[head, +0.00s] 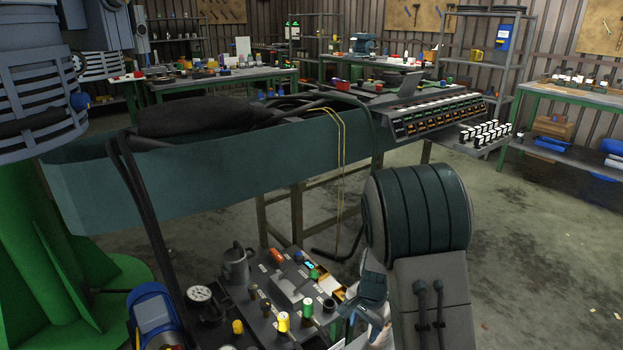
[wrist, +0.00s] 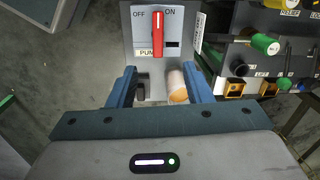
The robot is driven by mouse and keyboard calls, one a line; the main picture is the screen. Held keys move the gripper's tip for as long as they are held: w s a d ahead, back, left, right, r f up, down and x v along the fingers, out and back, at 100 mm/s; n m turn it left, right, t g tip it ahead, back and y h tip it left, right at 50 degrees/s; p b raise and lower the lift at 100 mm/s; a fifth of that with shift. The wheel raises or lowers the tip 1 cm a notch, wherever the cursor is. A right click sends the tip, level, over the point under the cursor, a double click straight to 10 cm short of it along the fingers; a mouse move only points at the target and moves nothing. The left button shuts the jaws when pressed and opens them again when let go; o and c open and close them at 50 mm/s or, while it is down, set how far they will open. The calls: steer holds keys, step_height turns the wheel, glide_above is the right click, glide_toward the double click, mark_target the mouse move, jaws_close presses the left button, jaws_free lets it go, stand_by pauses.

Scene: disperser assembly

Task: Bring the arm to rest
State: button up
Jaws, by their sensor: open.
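My gripper (head: 366,318) is low at the front of the head view, beside the right edge of a control panel (head: 262,318). In the wrist view its two blue fingers (wrist: 160,88) are spread apart. A pale cylinder with an orange end (wrist: 177,86) shows between them, nearer the right finger; I cannot tell whether it touches. Just beyond the fingertips is a grey switch plate (wrist: 140,17) marked OFF and ON, with a red handle (wrist: 157,34) standing upright. My arm's thick forearm covers part of the floor at right of centre.
The panel carries a pressure gauge (head: 200,295), a grey jug-like part (head: 236,262) and yellow and green knobs. A long teal trough (head: 220,150) with black hoses crosses behind it. A button console (head: 440,118) stands at its right end.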

steer(key=s+r+n+t+p, duration=0.1)
steer(key=s+r+n+p, duration=0.2)
steer(key=r, duration=1)
steer(key=s+r+n+p, duration=0.3)
steer(key=s+r+p, duration=0.6)
steer(key=r, duration=0.5)
steer(key=s+d+r+n+t+p, duration=0.1)
steer(key=s+r+n+p, duration=0.2)
steer(key=r, duration=1)
steer(key=s+p, duration=0.3)
steer(key=s, duration=0.2)
steer(key=shift+r+t+h, duration=0.2)
steer(key=shift+t+h, duration=0.1)
